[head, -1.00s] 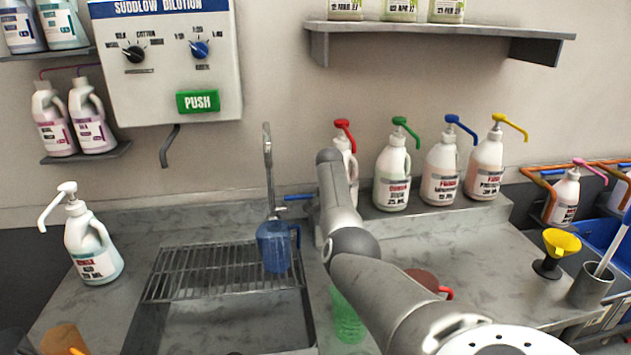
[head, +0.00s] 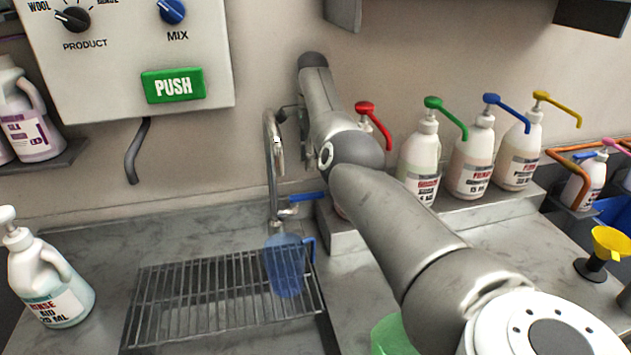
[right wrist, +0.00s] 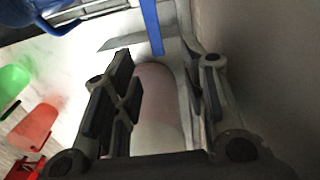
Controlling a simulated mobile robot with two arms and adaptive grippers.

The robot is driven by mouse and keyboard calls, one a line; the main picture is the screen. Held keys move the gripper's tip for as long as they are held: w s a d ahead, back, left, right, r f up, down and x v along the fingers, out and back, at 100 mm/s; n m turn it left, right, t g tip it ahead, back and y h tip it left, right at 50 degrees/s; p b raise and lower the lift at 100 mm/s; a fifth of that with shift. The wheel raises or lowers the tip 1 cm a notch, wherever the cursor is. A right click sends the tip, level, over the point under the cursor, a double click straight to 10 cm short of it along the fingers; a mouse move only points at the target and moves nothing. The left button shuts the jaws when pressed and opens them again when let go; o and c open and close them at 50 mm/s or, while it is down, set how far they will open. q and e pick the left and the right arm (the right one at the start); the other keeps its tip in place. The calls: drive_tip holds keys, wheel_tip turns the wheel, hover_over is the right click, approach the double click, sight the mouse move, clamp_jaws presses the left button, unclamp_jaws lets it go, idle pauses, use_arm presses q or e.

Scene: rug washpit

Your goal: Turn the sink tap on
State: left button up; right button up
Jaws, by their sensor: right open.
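The sink tap (head: 273,150) is a grey upright spout with a blue lever (head: 308,197) pointing right from its base. In the right wrist view the blue lever (right wrist: 150,25) shows at the top, beyond the fingers. A blue translucent jug (head: 285,268) stands on the rack below the spout. My right gripper (right wrist: 160,75) is open, with a pale pinkish bottle (right wrist: 158,110) seen below the gap between its fingers. In the head view the gripper is mostly hidden behind my arm, above and near the lever. My left gripper is not in view.
A wire rack (head: 215,300) covers part of the sink. Pump bottles (head: 470,155) line a raised ledge to the right, close to my arm. A rinse aid bottle (head: 50,280) stands at left. A green container (head: 392,338) is beside my arm. The dispenser (head: 135,65) hangs above.

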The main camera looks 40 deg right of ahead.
drive_tip(key=p, duration=0.2)
hover_over(315, 194)
wheel_tip(315, 194, down, 4)
drive_tip(key=shift+s+a+f, duration=0.1)
drive_tip(key=shift+s+f, duration=0.05)
drive_tip(key=shift+f, duration=0.05)
drive_tip(key=f, duration=0.3)
drive_tip(key=shift+w+f, duration=0.2)
drive_tip(key=shift+w, duration=0.05)
drive_tip(key=shift+f, duration=1.1)
drive_tip(key=shift+c, duration=0.6)
drive_tip(key=c, duration=0.5)
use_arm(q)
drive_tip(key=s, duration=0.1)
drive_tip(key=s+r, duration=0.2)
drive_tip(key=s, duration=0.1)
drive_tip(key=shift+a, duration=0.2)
use_arm(e)
clamp_jaws()
